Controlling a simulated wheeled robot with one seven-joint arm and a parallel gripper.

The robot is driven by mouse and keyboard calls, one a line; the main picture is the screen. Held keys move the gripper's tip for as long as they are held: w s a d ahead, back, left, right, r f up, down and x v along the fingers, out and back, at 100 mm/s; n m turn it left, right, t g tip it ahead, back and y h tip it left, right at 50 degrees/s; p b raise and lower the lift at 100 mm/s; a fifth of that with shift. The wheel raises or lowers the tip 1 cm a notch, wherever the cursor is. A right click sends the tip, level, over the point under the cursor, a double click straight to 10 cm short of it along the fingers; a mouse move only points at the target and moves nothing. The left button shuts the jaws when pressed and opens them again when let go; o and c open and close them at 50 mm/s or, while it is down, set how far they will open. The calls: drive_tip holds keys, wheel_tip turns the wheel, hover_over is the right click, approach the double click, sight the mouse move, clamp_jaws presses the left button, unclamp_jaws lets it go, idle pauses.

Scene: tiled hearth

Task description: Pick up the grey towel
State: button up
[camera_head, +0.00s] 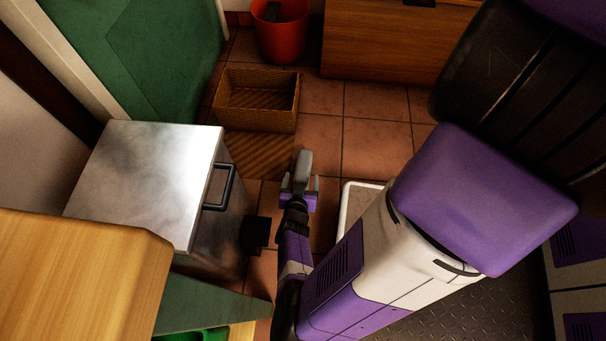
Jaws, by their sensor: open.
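My gripper (300,184) is low over the tiled floor near the middle of the head view, with its fingers apart. A small grey piece (303,164) shows between and just beyond the fingertips. It looks like the grey towel, folded or rolled, but it is too small to be sure. I cannot tell whether the fingers touch it.
A wicker basket (257,122) stands ahead, with a red bucket (281,38) behind it. A metal box (150,175) with a black handle is at left. A white-rimmed tray (345,205) is partly hidden by my arm. Tiles ahead right are clear before a wooden cabinet (395,45).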

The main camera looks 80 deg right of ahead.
sight(303, 167)
drive_tip(key=b+x, duration=0.3)
drive_tip(key=x, duration=0.3)
drive_tip(key=shift+w+d+f, duration=0.1)
drive_tip(key=shift+d+f, duration=0.05)
drive_tip(key=shift+f, duration=0.05)
drive_tip(key=shift+w+d+f+b, duration=0.1)
drive_tip(key=shift+w+d+b, duration=0.05)
drive_tip(key=shift+d+b, duration=0.3)
drive_tip(key=shift+c, duration=0.5)
clamp_jaws()
